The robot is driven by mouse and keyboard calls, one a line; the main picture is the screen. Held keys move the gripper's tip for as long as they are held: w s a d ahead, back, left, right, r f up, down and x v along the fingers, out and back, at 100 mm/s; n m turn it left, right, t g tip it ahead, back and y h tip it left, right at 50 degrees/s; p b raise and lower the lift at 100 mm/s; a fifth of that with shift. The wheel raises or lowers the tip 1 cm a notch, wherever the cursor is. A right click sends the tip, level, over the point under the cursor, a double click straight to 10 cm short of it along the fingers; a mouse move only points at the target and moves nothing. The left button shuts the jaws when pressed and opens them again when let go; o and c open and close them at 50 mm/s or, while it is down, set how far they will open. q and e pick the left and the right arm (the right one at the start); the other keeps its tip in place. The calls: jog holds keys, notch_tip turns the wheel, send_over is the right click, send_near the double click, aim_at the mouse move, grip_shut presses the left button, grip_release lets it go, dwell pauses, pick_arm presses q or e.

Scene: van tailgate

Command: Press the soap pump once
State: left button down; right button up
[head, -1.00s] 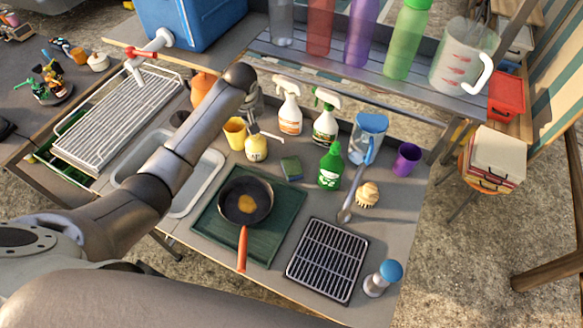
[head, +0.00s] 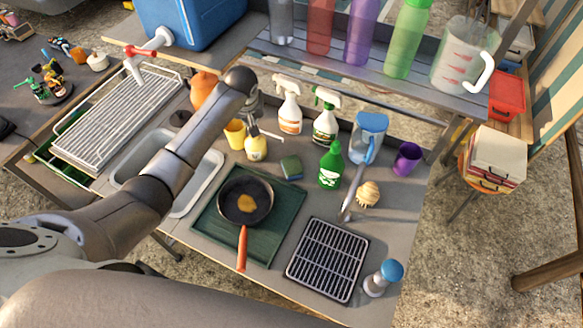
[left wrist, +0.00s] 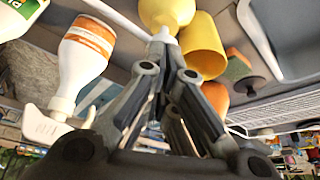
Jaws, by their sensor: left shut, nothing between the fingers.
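The soap pump is a yellow bottle (head: 256,149) with a white pump top and a thin spout pointing right. It stands upright on the grey counter behind the pan. My left gripper (head: 252,122) is shut and empty, pointing down directly over the pump top and covering most of it. In the left wrist view the yellow bottle (left wrist: 168,10) is at the top, with its white neck right by my fingertips (left wrist: 164,52). Whether the fingers touch the pump head is hard to tell. My right gripper is not in view.
A yellow cup (head: 235,133) stands close left of the bottle. Two spray bottles (head: 288,110) (head: 326,118) stand behind and right. A pan (head: 246,200) is in front, the sink (head: 205,185) left.

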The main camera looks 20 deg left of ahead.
pick_arm(q)
jog(key=shift+s+f+b, duration=0.1)
jog(key=shift+f+b, duration=0.2)
jog(key=shift+f, duration=0.65)
jog(key=shift+r+p, duration=1.1)
jog(key=shift+r, duration=0.3)
notch_tip(320, 180, up, 6)
dwell(0.7)
